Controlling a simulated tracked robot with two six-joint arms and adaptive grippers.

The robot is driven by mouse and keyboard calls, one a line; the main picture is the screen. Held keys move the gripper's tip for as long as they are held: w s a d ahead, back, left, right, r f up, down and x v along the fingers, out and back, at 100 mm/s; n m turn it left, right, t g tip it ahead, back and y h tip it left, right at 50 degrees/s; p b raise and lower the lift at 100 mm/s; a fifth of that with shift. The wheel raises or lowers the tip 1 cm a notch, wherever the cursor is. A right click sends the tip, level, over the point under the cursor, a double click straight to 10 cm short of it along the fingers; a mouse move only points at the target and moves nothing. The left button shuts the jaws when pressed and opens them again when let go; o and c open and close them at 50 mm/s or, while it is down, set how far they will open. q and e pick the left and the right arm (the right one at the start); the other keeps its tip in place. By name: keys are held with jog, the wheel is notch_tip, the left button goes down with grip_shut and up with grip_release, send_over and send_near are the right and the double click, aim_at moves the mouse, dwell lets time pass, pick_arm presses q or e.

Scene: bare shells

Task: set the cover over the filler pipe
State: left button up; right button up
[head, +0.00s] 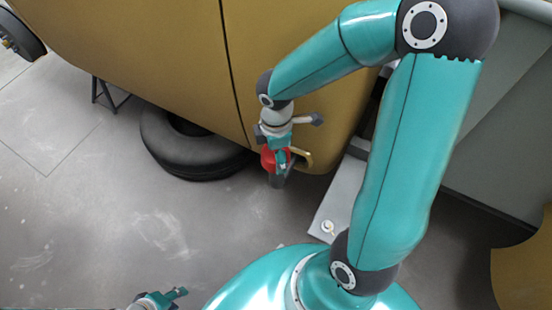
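A grey cylinder end (277,181) shows just below the red piece. I cannot tell whether it is the filler pipe or part of the gripper.
The yellow vehicle shell (140,55) fills the upper left. A dark tyre (185,150) lies on the floor beneath its edge. Another yellow panel (525,265) stands at lower right. The grey floor at left is clear.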

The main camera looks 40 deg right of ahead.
notch_tip(320, 180, down, 2)
jog(key=shift+f, duration=0.1)
jog(key=shift+d+f, duration=0.2)
jog(key=shift+f, duration=0.2)
jog(key=shift+b, duration=0.3)
jog(key=shift+f+b, duration=0.55)
jog(key=shift+f, duration=0.1)
jog(key=o, duration=0.8)
jog(key=shift+o, duration=0.2)
jog(key=shift+r, duration=0.15)
